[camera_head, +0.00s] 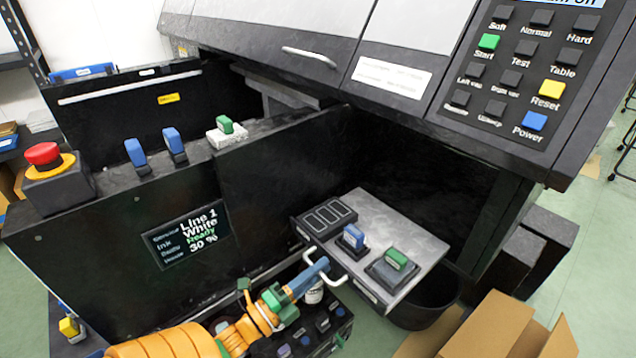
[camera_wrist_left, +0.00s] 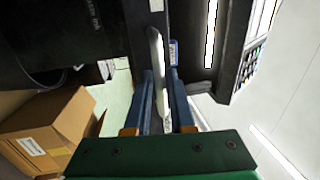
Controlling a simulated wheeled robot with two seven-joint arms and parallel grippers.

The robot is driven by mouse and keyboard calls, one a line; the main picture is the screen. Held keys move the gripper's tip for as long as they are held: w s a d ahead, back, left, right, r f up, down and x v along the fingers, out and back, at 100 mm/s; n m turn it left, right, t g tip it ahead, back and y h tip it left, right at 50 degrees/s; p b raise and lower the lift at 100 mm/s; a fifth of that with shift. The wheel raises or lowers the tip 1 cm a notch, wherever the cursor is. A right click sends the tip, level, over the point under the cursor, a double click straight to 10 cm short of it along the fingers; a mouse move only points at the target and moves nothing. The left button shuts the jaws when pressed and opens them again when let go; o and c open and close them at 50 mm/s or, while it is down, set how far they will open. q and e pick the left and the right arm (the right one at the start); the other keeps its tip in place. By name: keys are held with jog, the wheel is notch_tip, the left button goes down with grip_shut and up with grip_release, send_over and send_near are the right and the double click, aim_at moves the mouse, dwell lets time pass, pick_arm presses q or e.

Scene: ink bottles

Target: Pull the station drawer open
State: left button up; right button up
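The station drawer (camera_head: 405,225) is a grey-topped box that juts out from under the black machine at lower centre right of the head view. Blue and green blocks stand on its top. Its pale bar handle (camera_head: 340,281) is on the front face. My left gripper (camera_head: 315,268) reaches the handle from the lower left. In the left wrist view, the handle (camera_wrist_left: 157,55) runs between the two blue fingers (camera_wrist_left: 163,88). The gap around it is narrow, and I cannot tell whether both fingers press on it. My right gripper is out of view.
A black bin (camera_head: 432,305) stands below the drawer, with an open cardboard box (camera_head: 490,325) at the lower right. A panel with a Line 1 display (camera_head: 187,235) and a red emergency button (camera_head: 43,155) stands on the left. The keypad (camera_head: 520,75) overhangs at upper right.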

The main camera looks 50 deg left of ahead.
pick_arm(q)
jog(key=s+f, duration=0.1)
jog(key=s, duration=0.6)
jog(key=shift+a+f+b, duration=0.15)
jog(key=shift+a+b, duration=0.15)
jog(key=shift+b, duration=0.05)
